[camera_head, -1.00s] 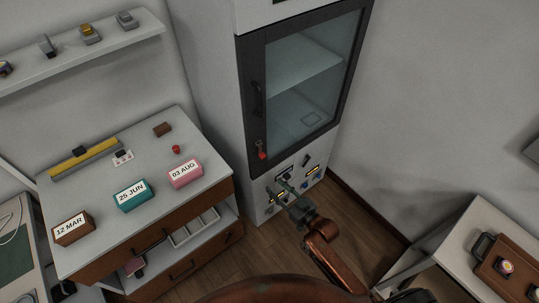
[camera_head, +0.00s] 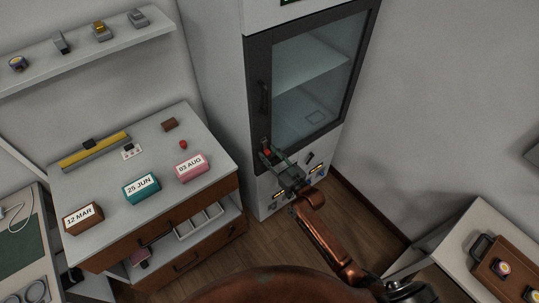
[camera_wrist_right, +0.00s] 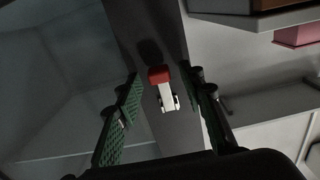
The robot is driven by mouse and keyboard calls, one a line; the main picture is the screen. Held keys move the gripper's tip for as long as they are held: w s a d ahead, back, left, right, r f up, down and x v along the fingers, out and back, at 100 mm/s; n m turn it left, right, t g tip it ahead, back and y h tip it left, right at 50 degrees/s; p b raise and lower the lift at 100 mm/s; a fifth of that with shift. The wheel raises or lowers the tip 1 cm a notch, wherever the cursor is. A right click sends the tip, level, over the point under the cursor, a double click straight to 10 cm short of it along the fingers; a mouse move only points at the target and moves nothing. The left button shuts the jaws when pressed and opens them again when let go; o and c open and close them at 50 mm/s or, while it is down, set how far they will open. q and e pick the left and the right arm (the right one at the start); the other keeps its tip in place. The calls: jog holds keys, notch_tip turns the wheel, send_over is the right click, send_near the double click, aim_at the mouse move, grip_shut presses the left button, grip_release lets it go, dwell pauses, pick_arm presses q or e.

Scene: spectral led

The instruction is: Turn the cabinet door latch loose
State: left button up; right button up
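The cabinet door (camera_head: 256,95) has a dark frame around a glass pane and is closed. Its latch (camera_head: 267,146) sits low on the left side of the frame and has a red tip. In the right wrist view the latch (camera_wrist_right: 161,78) shows a red end and a pale lever. My right gripper (camera_head: 268,157) is at the latch in the head view. In the wrist view its green fingers (camera_wrist_right: 161,97) stand apart on either side of the latch; I see no clear contact. My left gripper is not in view.
A black door handle (camera_head: 264,97) is above the latch. A control panel (camera_head: 290,184) with switches is below the door. To the left, a drawer cabinet (camera_head: 110,207) carries date blocks. A side table (camera_head: 462,240) with a brown case stands at right.

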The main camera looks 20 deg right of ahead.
jog(key=shift+c, duration=0.4)
grip_shut()
dwell(0.4)
